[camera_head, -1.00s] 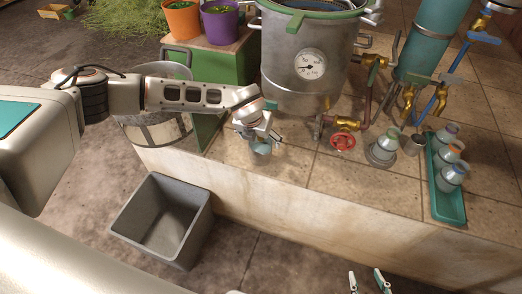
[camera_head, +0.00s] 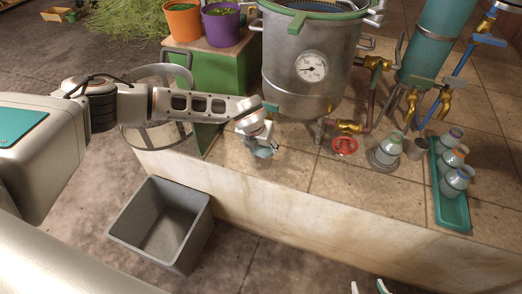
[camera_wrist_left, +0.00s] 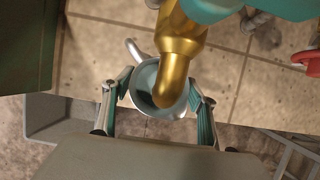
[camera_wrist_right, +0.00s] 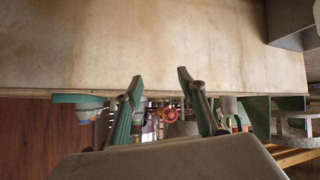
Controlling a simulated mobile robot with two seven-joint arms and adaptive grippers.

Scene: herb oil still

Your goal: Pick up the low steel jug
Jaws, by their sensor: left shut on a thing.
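The low steel jug (camera_wrist_left: 143,98) sits between the fingers of my left gripper (camera_wrist_left: 160,90) in the left wrist view, with its handle towards the upper left. Both fingers press on its sides, and a brass spout hangs above and hides part of its mouth. In the head view my left gripper (camera_head: 262,150) is low over the counter's front edge and mostly covers the jug. I cannot tell whether the jug touches the counter. My right gripper (camera_wrist_right: 160,78) is open and empty in front of the counter's side; its fingertips (camera_head: 368,288) show at the bottom of the head view.
The steel still (camera_head: 310,65) stands right behind my left gripper. A grey bin (camera_head: 160,222) stands on the floor below.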

